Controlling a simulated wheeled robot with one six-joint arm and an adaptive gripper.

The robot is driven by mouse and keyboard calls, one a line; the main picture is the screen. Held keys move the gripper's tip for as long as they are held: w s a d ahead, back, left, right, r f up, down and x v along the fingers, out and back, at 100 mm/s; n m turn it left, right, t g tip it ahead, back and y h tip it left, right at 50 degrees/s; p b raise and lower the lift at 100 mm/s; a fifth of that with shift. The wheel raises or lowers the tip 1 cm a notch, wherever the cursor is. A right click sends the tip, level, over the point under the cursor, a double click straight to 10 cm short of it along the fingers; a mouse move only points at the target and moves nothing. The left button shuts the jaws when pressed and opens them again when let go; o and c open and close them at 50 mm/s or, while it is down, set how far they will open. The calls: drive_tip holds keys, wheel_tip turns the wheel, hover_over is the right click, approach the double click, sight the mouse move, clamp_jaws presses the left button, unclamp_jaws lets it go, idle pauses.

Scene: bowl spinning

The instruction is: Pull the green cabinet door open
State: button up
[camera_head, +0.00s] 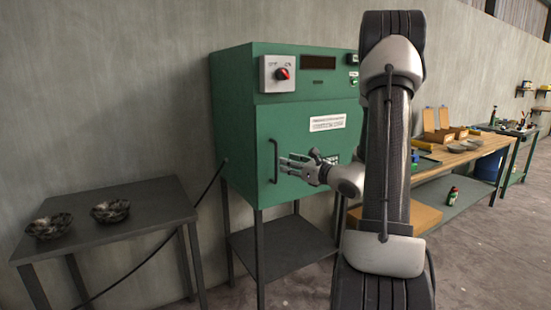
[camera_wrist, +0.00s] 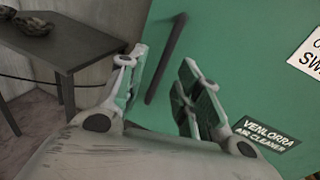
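The green cabinet (camera_head: 236,115) stands on a dark stand against the wall, and its door (camera_head: 310,150) looks shut. A black vertical bar handle (camera_head: 274,160) is on the door's left side. My gripper (camera_head: 284,164) is in front of the door, just right of the handle in the head view. In the wrist view my gripper (camera_wrist: 160,76) is open, and the handle (camera_wrist: 166,58) shows between its two fingers, seemingly a little beyond the tips. I cannot tell whether a finger touches it. My arm hides the cabinet's right side in the head view.
A dark table (camera_head: 140,196) with two bowls (camera_head: 50,226) (camera_head: 110,210) stands at the left, below the door's level. A workbench (camera_head: 462,152) with boxes stands at the right.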

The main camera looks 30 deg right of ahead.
drive_tip(key=shift+m+t+h, duration=0.3)
drive_tip(key=shift+m, duration=0.3)
drive_tip(key=x, duration=0.5)
drive_tip(key=r+x, duration=0.1)
drive_tip(key=x, duration=0.2)
drive_tip(key=shift+w+d, duration=0.2)
drive_tip(key=shift+d, duration=0.05)
clamp_jaws()
